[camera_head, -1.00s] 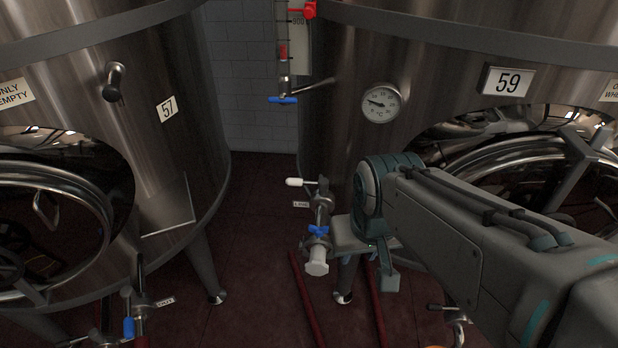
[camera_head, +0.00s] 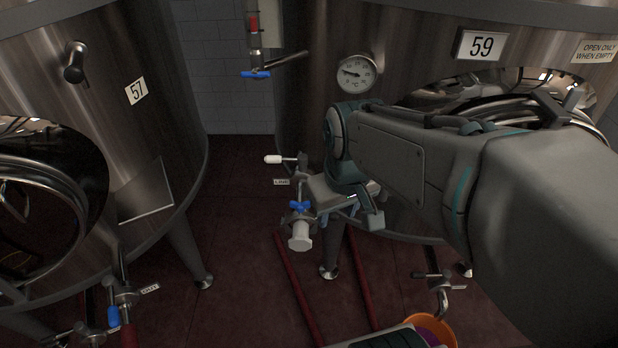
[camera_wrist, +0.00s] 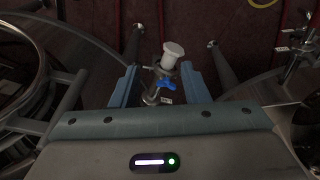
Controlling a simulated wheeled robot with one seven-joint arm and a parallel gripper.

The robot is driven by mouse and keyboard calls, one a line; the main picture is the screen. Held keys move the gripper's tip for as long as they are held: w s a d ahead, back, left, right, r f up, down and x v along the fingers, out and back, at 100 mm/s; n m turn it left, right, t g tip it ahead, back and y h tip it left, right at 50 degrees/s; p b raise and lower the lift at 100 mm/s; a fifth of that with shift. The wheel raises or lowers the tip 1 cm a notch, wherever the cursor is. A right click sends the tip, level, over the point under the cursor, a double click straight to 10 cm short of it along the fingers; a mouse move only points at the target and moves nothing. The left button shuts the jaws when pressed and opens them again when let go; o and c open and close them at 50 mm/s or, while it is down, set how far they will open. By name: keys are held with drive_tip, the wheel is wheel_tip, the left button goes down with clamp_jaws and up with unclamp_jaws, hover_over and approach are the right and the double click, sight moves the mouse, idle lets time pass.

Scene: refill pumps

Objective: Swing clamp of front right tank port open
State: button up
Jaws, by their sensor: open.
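The port on the lower front of tank 59 ends in a white cap (camera_head: 300,237) with a clamp carrying a blue wing nut (camera_head: 299,206) just above it. In the wrist view the white cap (camera_wrist: 173,50) and blue wing nut (camera_wrist: 168,82) lie between my gripper's two fingers. My gripper (camera_wrist: 160,68) is open, one finger on each side of the port, and holds nothing. Gaps show beside the cap; I cannot tell the depth to the clamp. In the head view my wrist is right of the port and hides part of its surroundings.
A valve handle with a white grip (camera_head: 273,159) sticks out left above the port. Tank 57 (camera_head: 165,100) stands at left. Red hoses (camera_head: 300,290) lie on the floor. An orange bucket (camera_head: 447,322) stands at lower right. Floor between the tanks is open.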

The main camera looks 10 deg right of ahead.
drive_tip(key=w+d+f+n+g+b, duration=0.2)
drive_tip(key=w+f+n+b, duration=0.3)
drive_tip(key=w, duration=0.5)
drive_tip(key=n+g+b, duration=0.2)
drive_tip(key=n+b, duration=0.1)
drive_tip(key=n, duration=0.5)
hover_over(332, 214)
drive_tip(key=w, duration=0.2)
wheel_tip(332, 214, down, 10)
drive_tip(key=shift+y, duration=0.3)
drive_tip(key=f, duration=0.2)
drive_tip(key=s+f, duration=0.1)
drive_tip(key=f, duration=0.3)
drive_tip(key=shift+s+f, duration=0.3)
drive_tip(key=shift+s, duration=0.05)
clamp_jaws()
drive_tip(key=shift+r, duration=0.1)
